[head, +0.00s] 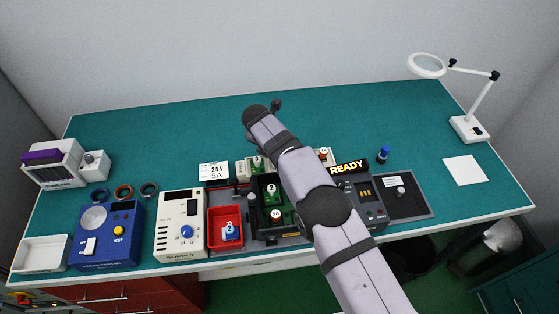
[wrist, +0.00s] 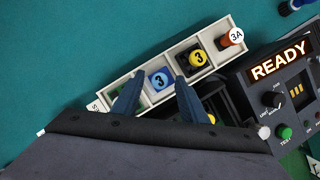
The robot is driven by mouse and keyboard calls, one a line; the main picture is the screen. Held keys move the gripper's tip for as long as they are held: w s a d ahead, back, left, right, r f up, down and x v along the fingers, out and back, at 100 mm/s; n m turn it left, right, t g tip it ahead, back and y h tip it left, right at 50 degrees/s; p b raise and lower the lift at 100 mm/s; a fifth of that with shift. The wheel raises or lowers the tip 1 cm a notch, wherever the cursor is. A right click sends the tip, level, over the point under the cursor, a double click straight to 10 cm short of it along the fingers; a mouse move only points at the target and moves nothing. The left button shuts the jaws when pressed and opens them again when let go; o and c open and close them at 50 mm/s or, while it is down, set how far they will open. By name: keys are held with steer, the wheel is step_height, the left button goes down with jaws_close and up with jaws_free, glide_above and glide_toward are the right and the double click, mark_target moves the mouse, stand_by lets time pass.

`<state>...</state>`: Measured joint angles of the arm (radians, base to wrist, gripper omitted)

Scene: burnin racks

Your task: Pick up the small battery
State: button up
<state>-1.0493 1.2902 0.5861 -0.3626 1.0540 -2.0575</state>
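No item is plainly marked as the small battery. A white tray (wrist: 226,25) holds a blue block marked 3 (wrist: 160,78), a yellow block marked 3 (wrist: 198,57), a red-topped piece (wrist: 231,38) by a 3A label, and a green piece partly hidden at left. My gripper (wrist: 160,84) is open over the tray in the wrist view. Its two fingers straddle the blue block from above, with nothing seen held. In the head view the tray (head: 240,168) is partly covered by my arm, and my gripper is hidden.
A tester with a READY display (head: 348,167) stands right of the tray. A dark fixture (head: 254,210) with numbered pieces is in front of it. A red bin (head: 213,240) holds a blue piece. The back of the teal bench (head: 190,130) is clear.

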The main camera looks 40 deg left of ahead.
jaws_close()
steer(key=shift+r, duration=0.15)
step_height(320, 180, up, 10)
steer(key=b, duration=0.1)
stand_by(0.4)
steer(key=shift+s+d+b, duration=0.1)
steer(key=shift+s+b, duration=0.05)
steer(key=shift+b, duration=0.3)
